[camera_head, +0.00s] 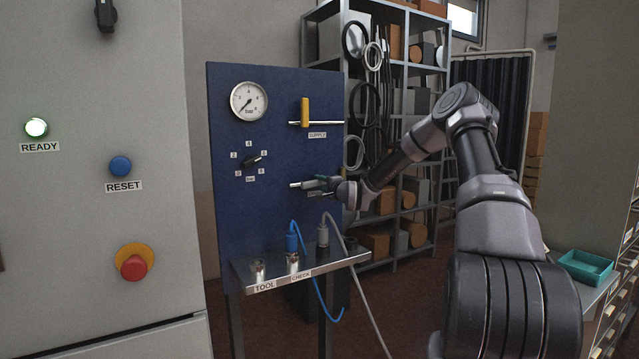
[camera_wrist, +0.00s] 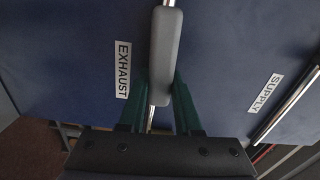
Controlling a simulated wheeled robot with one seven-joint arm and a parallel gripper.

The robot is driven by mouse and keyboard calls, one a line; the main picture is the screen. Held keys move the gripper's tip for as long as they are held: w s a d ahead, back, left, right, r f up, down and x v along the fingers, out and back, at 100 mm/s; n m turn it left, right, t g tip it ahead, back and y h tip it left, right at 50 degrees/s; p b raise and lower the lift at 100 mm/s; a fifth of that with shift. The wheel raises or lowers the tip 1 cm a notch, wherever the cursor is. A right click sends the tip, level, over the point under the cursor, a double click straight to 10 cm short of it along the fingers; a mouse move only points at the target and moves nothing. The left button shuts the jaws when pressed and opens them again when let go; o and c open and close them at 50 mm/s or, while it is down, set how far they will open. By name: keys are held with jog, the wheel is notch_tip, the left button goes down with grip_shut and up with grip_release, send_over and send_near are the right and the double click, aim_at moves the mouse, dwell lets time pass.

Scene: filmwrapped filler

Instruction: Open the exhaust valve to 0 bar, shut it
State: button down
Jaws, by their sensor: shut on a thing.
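The exhaust valve's grey lever handle (camera_wrist: 167,50) is in the middle of the wrist view, beside the EXHAUST label (camera_wrist: 123,70). It lies roughly in line with its thin metal pipe (camera_wrist: 168,3). My gripper (camera_wrist: 160,96) is shut on the near part of the handle, with a green finger on each side. In the head view my gripper (camera_head: 326,185) is at the right of the blue panel, below the SUPPLY label, and hides most of the valve. The round pressure gauge (camera_head: 248,101) is at the panel's top left; its needle appears to point to the lower left.
The yellow supply handle (camera_head: 305,112) stands upright across its pipe, above my gripper. A selector knob (camera_head: 251,161) is to the left. Below, a metal shelf (camera_head: 275,272) bears couplings, with blue (camera_head: 318,283) and grey hoses (camera_head: 362,300) hanging. A storage rack (camera_head: 395,245) stands behind.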

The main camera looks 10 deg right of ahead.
jog(key=shift+f, duration=0.1)
dwell(0.3)
jog(key=c, duration=0.6)
grip_release()
jog(key=v, duration=1)
jog(key=shift+s, duration=0.4)
jog(key=shift+d, duration=0.1)
